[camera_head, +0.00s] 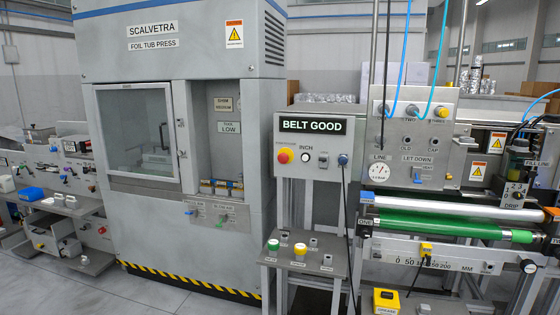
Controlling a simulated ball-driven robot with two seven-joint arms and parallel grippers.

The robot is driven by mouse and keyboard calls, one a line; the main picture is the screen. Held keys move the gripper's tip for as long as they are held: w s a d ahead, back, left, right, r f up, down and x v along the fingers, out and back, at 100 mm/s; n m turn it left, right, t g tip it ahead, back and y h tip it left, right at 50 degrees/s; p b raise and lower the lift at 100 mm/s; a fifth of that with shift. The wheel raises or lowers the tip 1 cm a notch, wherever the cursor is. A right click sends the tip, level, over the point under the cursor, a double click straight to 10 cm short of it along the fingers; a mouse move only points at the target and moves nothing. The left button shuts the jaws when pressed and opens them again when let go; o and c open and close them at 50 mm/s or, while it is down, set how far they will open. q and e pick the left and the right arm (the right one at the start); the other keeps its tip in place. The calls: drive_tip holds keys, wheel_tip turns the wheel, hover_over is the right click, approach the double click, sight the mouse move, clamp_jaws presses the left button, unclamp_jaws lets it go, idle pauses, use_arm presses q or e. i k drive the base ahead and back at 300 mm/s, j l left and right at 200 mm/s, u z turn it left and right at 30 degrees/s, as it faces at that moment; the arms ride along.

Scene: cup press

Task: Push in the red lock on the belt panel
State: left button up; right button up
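The belt panel (331,133) is a grey box in the middle of the head view, with a black sign reading BELT GOOD. On its left side sits a round red knob (283,157) on a yellow ring, the only red control I see on this panel. It faces outward; I cannot tell from here whether it is in or out. To its right are a white round button (305,158) under the label INCH, a small switch (323,161) and a blue-grey plug (343,159) with a black cable. Neither of my grippers is in view.
A low stand (303,262) with green and yellow knobs stands below the panel. The foil tub press (146,55) is to the left. A frame with a green roller (440,225) is to the right.

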sight(282, 159)
drive_tip(key=u, duration=0.35)
drive_tip(key=i+l+u, duration=0.4)
drive_tip(key=i, duration=0.2)
drive_tip(key=i+l+u, duration=0.4)
drive_tip(key=i+l, duration=0.8)
